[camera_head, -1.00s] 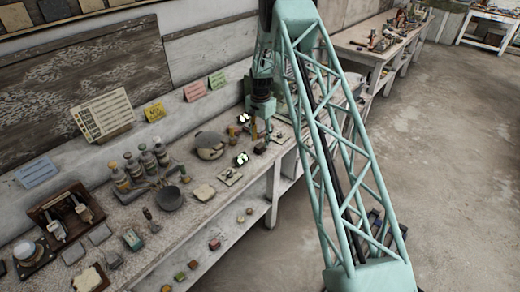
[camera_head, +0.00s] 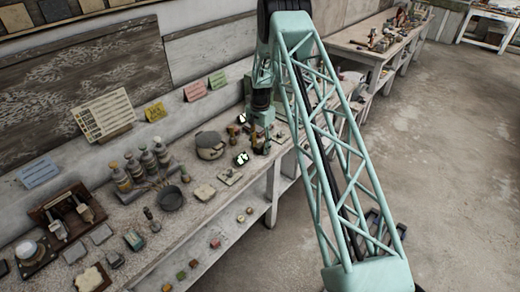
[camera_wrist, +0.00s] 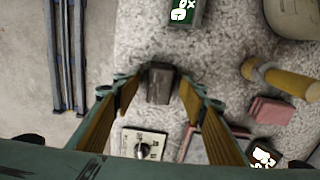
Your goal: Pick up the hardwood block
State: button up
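A dark brown block (camera_wrist: 161,84), which looks like the hardwood block, stands on the speckled bench top in the wrist view. My gripper (camera_wrist: 158,98) is open above it, with one yellow-padded finger on each side. The block lies between the fingertips, towards their far end, and I see gaps on both sides. In the head view my gripper (camera_head: 262,146) is low over the bench near its front edge, and I cannot make out the block there.
A card with a dial (camera_wrist: 143,144) and a pink block (camera_wrist: 272,110) lie close by. A wooden-handled tool (camera_wrist: 281,80) and a rounded pot (camera_wrist: 294,16) are at right. A dark green box (camera_wrist: 186,12) is beyond. The bench edge and floor are at left.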

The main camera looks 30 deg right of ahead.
aim_at(260, 146)
jog(key=shift+c, duration=0.2)
jog(key=c, duration=0.9)
jog(key=shift+r, duration=0.2)
jog(key=shift+r+b, duration=0.35)
jog(key=shift+r, duration=1.1)
jog(key=shift+s+r, duration=0.15)
jog(key=s+a, duration=0.1)
jog(key=s, duration=0.4)
jog(key=s+a+r+b, duration=0.1)
jog(key=s+a, duration=0.1)
jog(key=s, duration=0.3)
jog(key=s+a+b, duration=0.1)
jog(key=s, duration=0.4)
jog(key=shift+a+r, duration=0.2)
jog(key=shift+o, duration=0.6)
